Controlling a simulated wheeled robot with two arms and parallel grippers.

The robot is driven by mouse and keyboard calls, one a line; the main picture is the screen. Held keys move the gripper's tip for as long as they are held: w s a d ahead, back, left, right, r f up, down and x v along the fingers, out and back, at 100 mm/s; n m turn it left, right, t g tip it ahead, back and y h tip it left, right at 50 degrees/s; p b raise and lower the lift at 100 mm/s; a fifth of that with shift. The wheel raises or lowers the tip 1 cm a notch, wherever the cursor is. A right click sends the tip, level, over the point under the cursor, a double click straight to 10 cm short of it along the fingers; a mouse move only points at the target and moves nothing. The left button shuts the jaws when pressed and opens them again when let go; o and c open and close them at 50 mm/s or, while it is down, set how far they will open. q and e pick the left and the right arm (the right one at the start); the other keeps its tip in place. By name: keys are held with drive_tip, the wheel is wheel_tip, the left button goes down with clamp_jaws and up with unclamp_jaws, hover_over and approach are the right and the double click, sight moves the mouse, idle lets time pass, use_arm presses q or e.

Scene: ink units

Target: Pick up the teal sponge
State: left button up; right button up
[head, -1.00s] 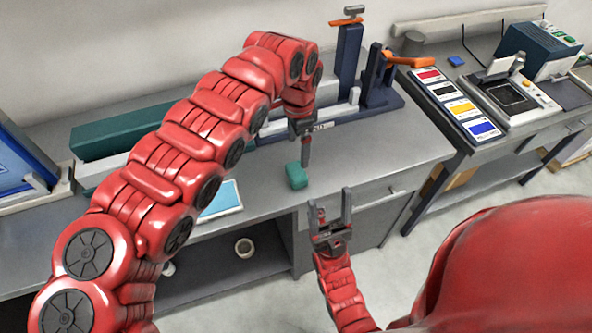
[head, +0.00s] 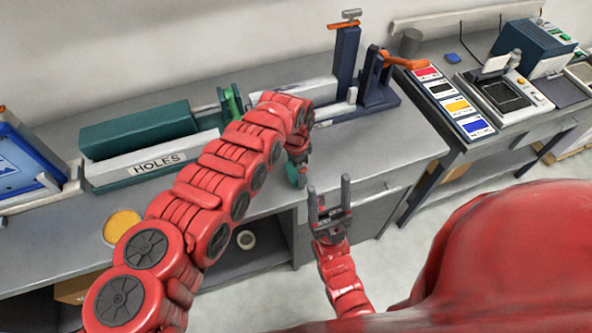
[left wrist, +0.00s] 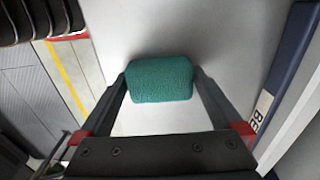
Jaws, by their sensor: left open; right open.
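The teal sponge (left wrist: 160,79) lies on the grey bench top. In the left wrist view it sits between the two fingers of my left gripper (left wrist: 160,85), which is open around it. In the head view the sponge (head: 292,174) is mostly hidden behind my left gripper (head: 298,175), which points down at the bench's front part. I cannot tell whether the fingers touch the sponge. My right gripper (head: 329,193) is open and empty, in front of the bench edge, to the right of the sponge.
A teal and white box marked HOLES (head: 150,160) stands at the back left of the bench (head: 400,150). A dark blue upright stand (head: 346,65) is behind. A round orange disc (head: 122,226) lies at the front left. A second bench with colour cards (head: 455,105) is at right.

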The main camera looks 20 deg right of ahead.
use_arm(q)
drive_tip(key=c, duration=1)
drive_tip(key=shift+o, duration=0.2)
drive_tip(key=shift+r, duration=0.1)
